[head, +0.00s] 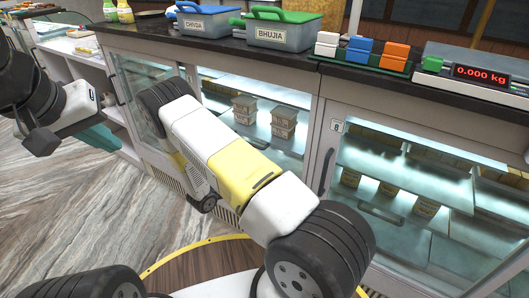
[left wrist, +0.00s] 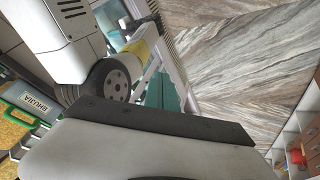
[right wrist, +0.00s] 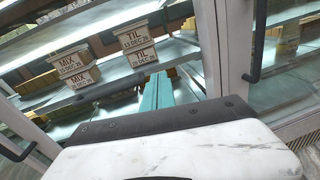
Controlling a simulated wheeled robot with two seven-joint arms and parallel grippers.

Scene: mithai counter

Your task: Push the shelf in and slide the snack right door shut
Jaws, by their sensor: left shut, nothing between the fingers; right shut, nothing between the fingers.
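The shelf (right wrist: 60,112) carries stacked white boxes marked MIX (right wrist: 75,70) and TIL (right wrist: 135,45) in the right wrist view; a dark bar runs along its front. The box stacks also show in the head view (head: 284,120) inside the case. My right gripper (right wrist: 156,92) is shut and empty, its teal fingers pointing at the shelf front; contact is unclear. My right arm hides it in the head view. A door frame with a dark handle (right wrist: 252,40) stands right of the opening; I cannot tell which frame is the snack right door. My left gripper (head: 100,137) is shut and empty, away at the left.
The counter top holds a CHIVDA tub (head: 200,22), a BHUJIA tub (head: 283,32), coloured blocks (head: 360,50) and a scale (head: 470,75). A glass case with yellow tins (head: 388,190) stands at right. The marble floor (head: 60,210) is open at left.

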